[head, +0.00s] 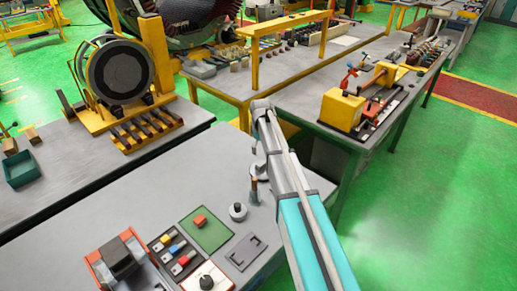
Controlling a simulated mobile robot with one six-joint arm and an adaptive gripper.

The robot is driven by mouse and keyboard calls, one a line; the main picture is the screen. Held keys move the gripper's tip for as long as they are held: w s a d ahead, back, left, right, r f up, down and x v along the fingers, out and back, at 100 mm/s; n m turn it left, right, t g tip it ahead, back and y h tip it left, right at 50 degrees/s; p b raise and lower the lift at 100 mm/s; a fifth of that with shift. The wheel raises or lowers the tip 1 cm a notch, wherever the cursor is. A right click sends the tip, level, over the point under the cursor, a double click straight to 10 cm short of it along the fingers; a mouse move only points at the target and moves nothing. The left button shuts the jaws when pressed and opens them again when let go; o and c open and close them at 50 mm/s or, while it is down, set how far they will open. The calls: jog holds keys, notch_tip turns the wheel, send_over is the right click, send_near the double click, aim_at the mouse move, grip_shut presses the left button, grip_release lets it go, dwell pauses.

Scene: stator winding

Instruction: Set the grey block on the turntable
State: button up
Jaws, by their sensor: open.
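My arm reaches up the picture from the lower right, and my gripper (255,152) hangs from its far end above the near grey bench. It is open, small in view and partly against the arm. A pale round disc (260,171) lies on the bench under it, partly covered by the arm; I cannot tell surely whether this is the turntable. A small brownish upright piece (253,190) stands just in front of the disc. A small round grey piece with a dark top (237,211) stands to its left. I cannot pick out the grey block with certainty.
The near bench (180,175) also holds a green plate with a red block (200,221), a dark grey plate (246,251), a control panel (178,255) and a red fixture (120,262). A yellow clamp fixture (345,110) stands on the right bench.

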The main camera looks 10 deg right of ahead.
jog(key=shift+r+p, duration=1.15)
jog(key=shift+r, duration=0.3)
jog(key=s+m, duration=0.7)
jog(key=s, duration=2.2)
jog(key=shift+a, duration=0.45)
